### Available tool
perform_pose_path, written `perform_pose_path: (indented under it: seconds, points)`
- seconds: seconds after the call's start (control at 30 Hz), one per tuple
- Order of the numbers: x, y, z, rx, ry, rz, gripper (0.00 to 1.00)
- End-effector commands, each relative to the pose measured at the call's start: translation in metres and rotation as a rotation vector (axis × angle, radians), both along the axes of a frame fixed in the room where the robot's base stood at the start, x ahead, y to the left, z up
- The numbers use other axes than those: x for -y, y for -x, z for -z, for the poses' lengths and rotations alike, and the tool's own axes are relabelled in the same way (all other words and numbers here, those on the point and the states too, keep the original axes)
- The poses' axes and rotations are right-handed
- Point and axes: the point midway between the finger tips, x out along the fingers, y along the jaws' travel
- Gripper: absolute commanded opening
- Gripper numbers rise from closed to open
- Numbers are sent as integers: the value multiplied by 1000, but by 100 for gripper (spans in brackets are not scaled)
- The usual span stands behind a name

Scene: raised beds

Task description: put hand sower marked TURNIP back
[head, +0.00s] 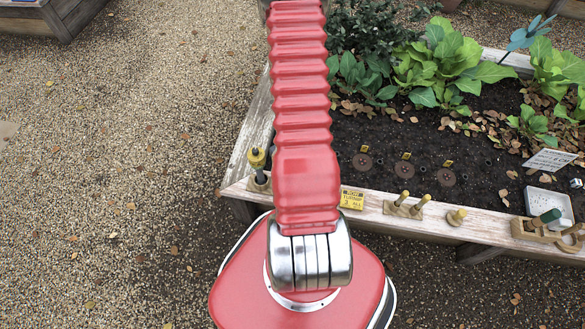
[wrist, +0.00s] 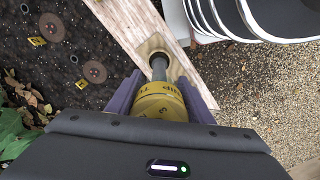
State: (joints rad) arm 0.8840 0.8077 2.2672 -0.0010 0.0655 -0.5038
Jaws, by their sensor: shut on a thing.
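My gripper (wrist: 161,95) is shut on a yellow hand sower (wrist: 160,103). The sower's grey shaft (wrist: 159,68) points at a small wooden block (wrist: 154,46) on the bed's rim. Whether the tip is inside the block or just above it cannot be told. In the head view my arm hides the gripper and the held sower. A yellow card (head: 352,198) on the rim reads "ROW TURNIP 3 ALL". Another yellow sower (head: 257,159) with a black knob stands in a wooden holder (head: 258,182) at the rim's corner.
Brown discs (head: 404,170) with yellow tags lie on the soil. Leafy plants (head: 446,62) grow behind. Gravel (head: 120,180) at left is clear.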

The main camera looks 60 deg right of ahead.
Motion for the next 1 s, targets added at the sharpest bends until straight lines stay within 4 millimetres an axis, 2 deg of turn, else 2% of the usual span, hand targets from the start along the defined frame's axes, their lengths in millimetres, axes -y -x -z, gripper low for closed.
perform_pose_path:
  seconds: [0.27,0.7,0.73,1.0]
  points:
    - [-1,0,28,-1,0,0,24]
    - [-1,0,32,0,0,-2,24]
    - [-1,0,32,-1,0,-2,48]
    - [-1,0,32,0,0,-2,65]
